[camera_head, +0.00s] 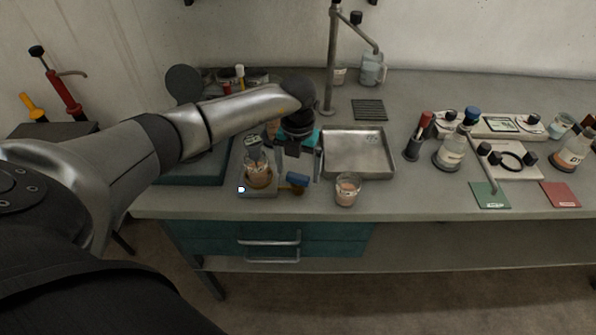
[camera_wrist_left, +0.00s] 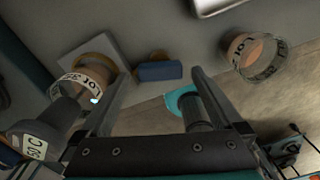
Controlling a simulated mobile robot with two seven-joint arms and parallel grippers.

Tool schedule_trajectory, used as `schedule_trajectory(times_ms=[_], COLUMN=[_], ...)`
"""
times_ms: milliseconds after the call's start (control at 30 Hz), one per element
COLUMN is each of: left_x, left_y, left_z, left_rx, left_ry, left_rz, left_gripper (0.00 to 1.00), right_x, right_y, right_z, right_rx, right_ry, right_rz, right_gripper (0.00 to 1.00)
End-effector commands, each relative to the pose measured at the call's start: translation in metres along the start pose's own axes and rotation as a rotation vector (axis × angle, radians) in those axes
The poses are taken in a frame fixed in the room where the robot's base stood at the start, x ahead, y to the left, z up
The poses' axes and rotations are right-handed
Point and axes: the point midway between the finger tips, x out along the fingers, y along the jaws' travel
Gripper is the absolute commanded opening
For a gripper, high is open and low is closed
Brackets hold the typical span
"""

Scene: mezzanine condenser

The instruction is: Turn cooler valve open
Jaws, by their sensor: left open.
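The cooler valve seems to be the small fitting with a blue handle (camera_head: 297,178) and a brass body, beside a grey stand near the bench's front edge. In the left wrist view the blue handle (camera_wrist_left: 160,71) lies crosswise ahead of my fingers, its brass part just behind it. My left gripper (camera_head: 301,155) is above and slightly behind the valve, pointing down. In the wrist view its two fingers (camera_wrist_left: 161,76) are spread wide, one toward each end of the handle, with nothing held. I cannot tell the exact gap to the handle. My right gripper does not show.
A glass beaker (camera_head: 258,174) stands on the grey stand (camera_head: 259,191), left of the valve. A second beaker (camera_head: 347,190) stands close on the right, near the bench edge. A metal tray (camera_head: 358,151) lies behind it. Bottles and coloured mats are farther right.

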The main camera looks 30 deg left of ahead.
Motion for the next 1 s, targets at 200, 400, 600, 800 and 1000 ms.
schedule_trajectory(times_ms=[200,400,600,800,1000], left_x=[-0.052,-0.098,-0.128,-0.137,-0.137], left_y=[0.000,0.000,0.000,0.000,0.000], left_z=[0.002,0.002,0.001,0.000,0.000], left_rx=[0.000,0.000,-0.001,-0.001,-0.001], left_ry=[-0.008,-0.008,-0.004,-0.002,-0.002], left_rz=[0.000,-0.001,-0.001,0.000,0.000], left_gripper=[1.00,1.00,1.00,1.00,1.00], right_x=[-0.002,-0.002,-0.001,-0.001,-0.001], right_y=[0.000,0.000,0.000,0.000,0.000], right_z=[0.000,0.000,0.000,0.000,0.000], right_rx=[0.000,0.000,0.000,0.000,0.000], right_ry=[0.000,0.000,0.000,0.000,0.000], right_rz=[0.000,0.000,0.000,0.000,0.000], right_gripper=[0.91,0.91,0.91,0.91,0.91])
